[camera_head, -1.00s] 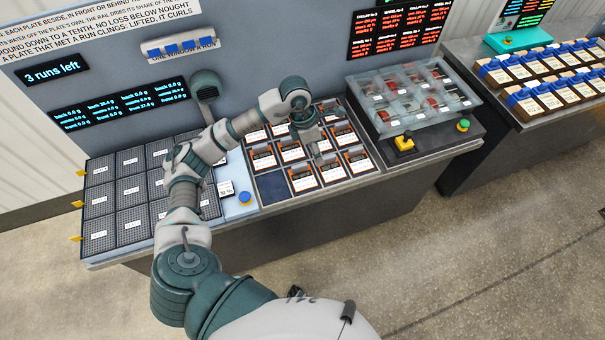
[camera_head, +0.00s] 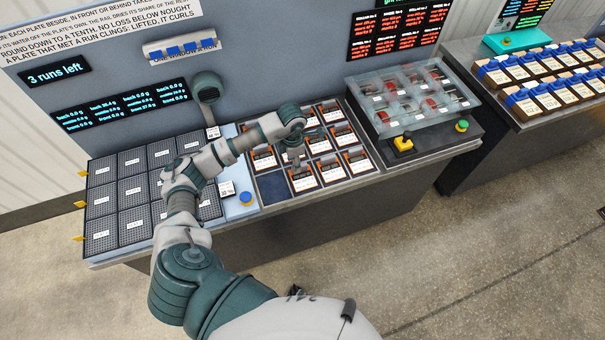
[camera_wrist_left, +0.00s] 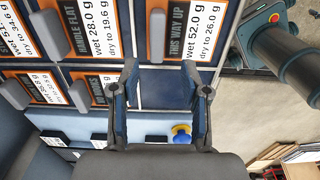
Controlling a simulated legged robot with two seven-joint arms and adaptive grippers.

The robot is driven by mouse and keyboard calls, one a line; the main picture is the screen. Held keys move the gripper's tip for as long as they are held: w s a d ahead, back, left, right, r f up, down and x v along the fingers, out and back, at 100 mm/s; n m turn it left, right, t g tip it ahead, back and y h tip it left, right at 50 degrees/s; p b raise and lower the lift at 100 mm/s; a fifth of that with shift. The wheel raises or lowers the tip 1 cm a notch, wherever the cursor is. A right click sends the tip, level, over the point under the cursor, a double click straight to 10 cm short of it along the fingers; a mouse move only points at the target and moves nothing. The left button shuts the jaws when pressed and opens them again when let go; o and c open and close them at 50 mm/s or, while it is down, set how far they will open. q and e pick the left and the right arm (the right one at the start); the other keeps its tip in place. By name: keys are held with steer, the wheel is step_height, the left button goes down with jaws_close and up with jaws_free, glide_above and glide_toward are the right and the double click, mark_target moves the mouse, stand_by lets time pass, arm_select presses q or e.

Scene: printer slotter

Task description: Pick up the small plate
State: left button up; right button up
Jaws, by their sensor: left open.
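Several plates with orange-and-white labels lie in a dark blue tray, one of them (camera_head: 303,178) in the front row beside an empty blue bay (camera_head: 272,188). Which is the small plate I cannot tell. My left gripper (camera_head: 296,160) hangs over the front of this tray. In the left wrist view its two fingers (camera_wrist_left: 160,78) are apart with nothing between them. They frame the empty blue bay (camera_wrist_left: 165,88). A plate marked "THIS WAY UP", wet 52.0 g (camera_wrist_left: 190,35), lies just beyond the fingertips. My right gripper is not in view.
A blue button (camera_head: 245,198) on a yellow base stands left of the tray. Dark mesh pads (camera_head: 133,190) cover the bench's left end. A clear-topped case (camera_head: 413,92) stands right of the tray, with a yellow button block (camera_head: 403,144) in front.

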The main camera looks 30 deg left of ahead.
mark_target(303, 176)
arm_select(q)
steer(key=f, duration=0.4)
steer(key=shift+w, duration=0.35)
steer(key=shift+a+f, duration=0.2)
steer(key=shift+f, duration=0.15)
steer(key=shift+d+r, duration=0.1)
steer(key=shift+d, duration=0.15)
jaws_close()
